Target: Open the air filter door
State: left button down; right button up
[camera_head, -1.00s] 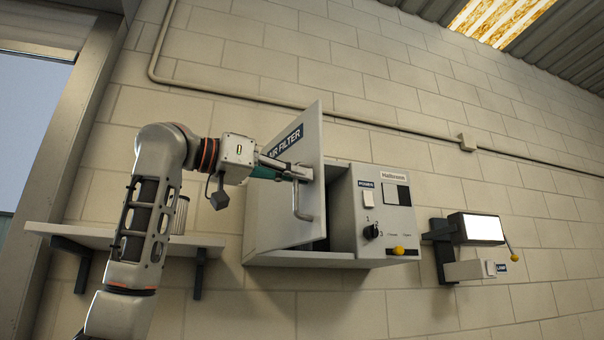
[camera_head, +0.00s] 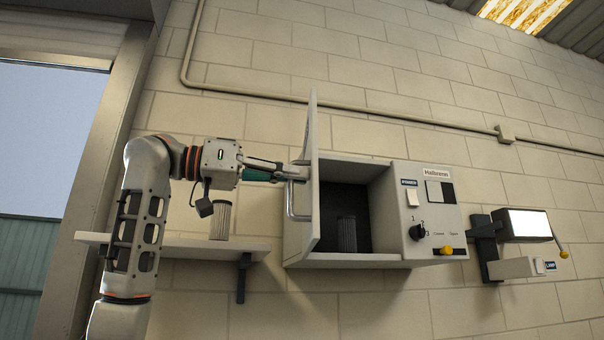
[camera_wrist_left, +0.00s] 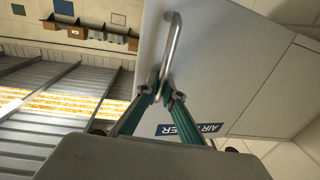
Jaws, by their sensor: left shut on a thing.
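The air filter door (camera_head: 314,185) stands swung out from its cabinet, seen almost edge-on in the head view. The cabinet's compartment (camera_head: 380,215) is open to view, with a grey cylindrical filter (camera_head: 347,234) standing inside. My left gripper (camera_head: 300,172) is shut on the door's bar handle (camera_head: 291,198), near the handle's upper end. In the left wrist view the fingers (camera_wrist_left: 163,97) close around the metal handle (camera_wrist_left: 171,45), and part of the "AIR FILTER" label shows on the door face (camera_wrist_left: 215,60). My right gripper is out of view.
A shelf (camera_head: 190,246) left of the cabinet holds another cylindrical filter (camera_head: 221,221). The control panel (camera_head: 432,212) with switch, knob and yellow lever is right of the compartment. A lamp unit (camera_head: 522,226) is mounted further right. A conduit (camera_head: 350,113) runs above.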

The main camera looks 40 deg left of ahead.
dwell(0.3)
pick_arm(q)
jog(key=c, duration=2.5)
grip_release()
jog(key=shift+s, duration=0.1)
jog(key=v, duration=1.2)
